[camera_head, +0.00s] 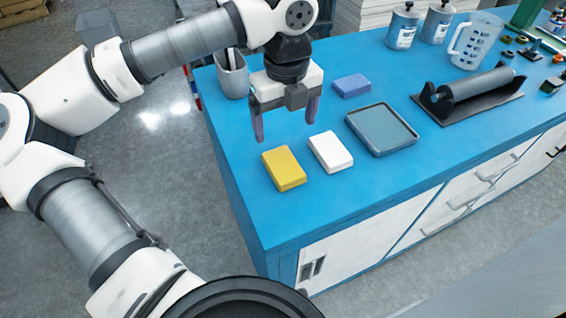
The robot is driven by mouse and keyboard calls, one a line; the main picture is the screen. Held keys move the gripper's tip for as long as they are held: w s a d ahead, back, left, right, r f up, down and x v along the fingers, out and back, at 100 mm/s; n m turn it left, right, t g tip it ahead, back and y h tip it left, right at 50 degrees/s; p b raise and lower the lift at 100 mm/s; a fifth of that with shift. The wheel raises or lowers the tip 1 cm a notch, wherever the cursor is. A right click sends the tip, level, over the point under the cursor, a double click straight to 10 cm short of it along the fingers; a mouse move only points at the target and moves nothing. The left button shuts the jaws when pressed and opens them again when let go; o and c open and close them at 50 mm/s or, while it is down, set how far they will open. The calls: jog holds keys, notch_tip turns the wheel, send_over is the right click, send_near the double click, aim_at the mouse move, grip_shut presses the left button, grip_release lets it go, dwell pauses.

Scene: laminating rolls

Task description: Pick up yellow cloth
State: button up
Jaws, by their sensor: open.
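The yellow cloth (283,168) is a thick, block-shaped pad lying flat on the blue tabletop near its left edge. My gripper (286,132) is open and empty, with its two fingers pointing down. In the picture it is just above the yellow cloth, apart from it. The exact height of the fingertips over the table cannot be told from this one view.
A white block (331,152) lies just right of the yellow cloth. A grey tray (410,150), a blue sponge (351,86), a roller on a black base (470,94), a grey cup (233,82) and a clear jug (476,42) stand on the blue table (355,210). The front strip is clear.

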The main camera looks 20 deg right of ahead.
jog(key=p, duration=0.1)
send_over(283, 164)
jog(key=f, duration=0.7)
jog(key=shift+s+d, duration=0.2)
jog(key=shift+s, duration=0.05)
jog(key=shift+w+a+f+p, duration=0.15)
jog(key=shift+f+p, duration=0.4)
jog(key=shift+f, duration=0.8)
jog(key=shift+w+a+f+p, duration=0.1)
jog(key=shift+f+p, duration=0.45)
jog(key=shift+f, duration=0.8)
jog(key=c, duration=1.1)
jog(key=shift+o, duration=0.2)
jog(key=shift+r, duration=0.1)
notch_tip(283, 164, up, 20)
jog(key=b, duration=0.3)
